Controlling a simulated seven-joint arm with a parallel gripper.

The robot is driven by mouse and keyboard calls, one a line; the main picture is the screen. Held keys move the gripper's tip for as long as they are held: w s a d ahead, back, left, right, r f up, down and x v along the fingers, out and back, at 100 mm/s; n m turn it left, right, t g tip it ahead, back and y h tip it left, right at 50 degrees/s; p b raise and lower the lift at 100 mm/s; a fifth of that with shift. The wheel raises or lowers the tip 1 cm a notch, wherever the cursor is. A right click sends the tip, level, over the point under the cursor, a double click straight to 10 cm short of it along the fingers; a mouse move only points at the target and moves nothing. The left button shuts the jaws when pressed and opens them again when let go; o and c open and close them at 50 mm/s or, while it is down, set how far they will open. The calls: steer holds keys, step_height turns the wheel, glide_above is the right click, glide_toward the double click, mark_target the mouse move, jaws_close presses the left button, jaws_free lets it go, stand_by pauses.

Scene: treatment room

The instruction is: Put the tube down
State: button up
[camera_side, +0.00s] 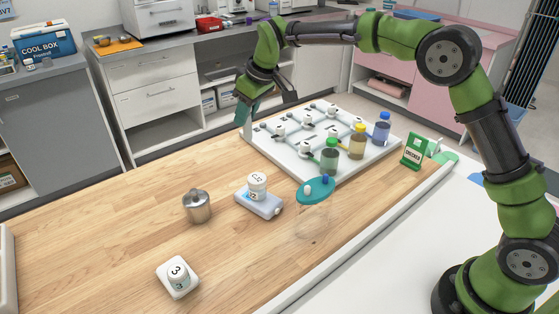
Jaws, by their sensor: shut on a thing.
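My gripper (258,101) is at the far left end of a white board (292,164), pointing down at or just above its edge. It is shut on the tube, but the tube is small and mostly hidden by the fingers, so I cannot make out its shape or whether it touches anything. The board carries several white knob-like fittings joined by thin pale tubing (318,113).
Bottles with green (330,157), yellow (357,142) and blue (381,129) caps stand along the board's right side. The wooden table's left (90,225) is clear.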

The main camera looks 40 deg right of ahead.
steer(key=s+a+f+n+g+y, duration=0.1)
steer(key=s+a+f+n+g, duration=0.15)
steer(key=s+n, duration=0.6)
steer(key=s+a+f+n+g+y, duration=0.1)
steer(key=s+f+n, duration=0.25)
steer(key=s, duration=0.95)
steer(key=s+a+f+n+g, duration=0.2)
steer(key=s+f+n, duration=0.3)
steer(key=s, duration=0.6)
steer(key=shift+w+a+f+n+g, duration=0.1)
steer(key=shift+w+a+f+n, duration=0.4)
steer(key=shift+w+a, duration=1.4)
steer(key=shift+w+a+f+n+g, duration=0.15)
steer(key=shift+w+a+f, duration=0.8)
steer(key=shift+w, duration=1.7)
steer(key=shift+w+a+f+n+g, duration=0.1)
steer(key=shift+w+a+f+n, duration=0.3)
steer(key=shift+w+a, duration=1.6)
steer(key=shift+w+d+f, duration=0.1)
steer(key=shift+w+d, duration=0.1)
steer(key=shift+d, duration=0.05)
steer(key=o, duration=1)
